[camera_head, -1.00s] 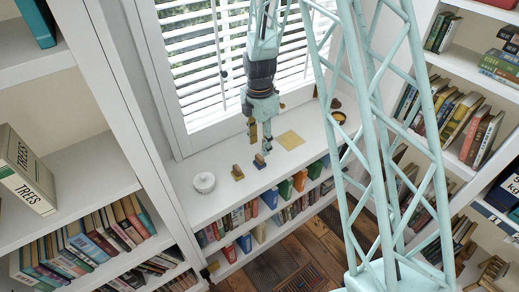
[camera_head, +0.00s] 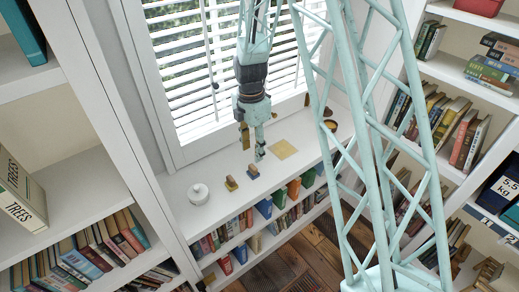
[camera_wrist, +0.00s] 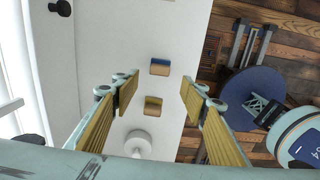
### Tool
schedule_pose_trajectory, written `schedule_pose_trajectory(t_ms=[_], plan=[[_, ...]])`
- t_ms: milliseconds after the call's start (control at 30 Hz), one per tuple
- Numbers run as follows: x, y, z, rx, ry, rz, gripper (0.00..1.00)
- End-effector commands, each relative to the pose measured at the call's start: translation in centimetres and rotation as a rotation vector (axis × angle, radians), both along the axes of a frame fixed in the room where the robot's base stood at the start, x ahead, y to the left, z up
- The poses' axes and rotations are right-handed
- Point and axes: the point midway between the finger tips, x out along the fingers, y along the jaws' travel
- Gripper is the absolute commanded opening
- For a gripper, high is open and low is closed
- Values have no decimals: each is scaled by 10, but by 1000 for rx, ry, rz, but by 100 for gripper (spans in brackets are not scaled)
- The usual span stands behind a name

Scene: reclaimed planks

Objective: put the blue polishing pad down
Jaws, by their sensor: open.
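The blue polishing pad (camera_head: 253,171), a small block with a tan top and a blue base, rests on the white shelf top (camera_head: 222,208) below the window. In the wrist view the blue pad (camera_wrist: 160,67) lies beyond the fingertips, apart from them. My gripper (camera_head: 252,147) is open and empty just above and behind the pad. In the wrist view its two yellow-lined fingers (camera_wrist: 158,95) stand wide apart with nothing between them.
Books fill the shelves below. The window blinds (camera_head: 185,75) are close behind.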

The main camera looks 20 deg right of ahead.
Motion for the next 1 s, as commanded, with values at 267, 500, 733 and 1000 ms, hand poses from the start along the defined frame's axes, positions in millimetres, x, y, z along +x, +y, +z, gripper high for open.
schedule_pose_trajectory(t_ms=[267,500,733,1000], plan=[[-1,0,5,0,-3,-10,40],[-8,0,33,1,-18,-79,40],[-23,0,77,4,-40,-199,40],[-47,0,130,11,-67,-352,40]])
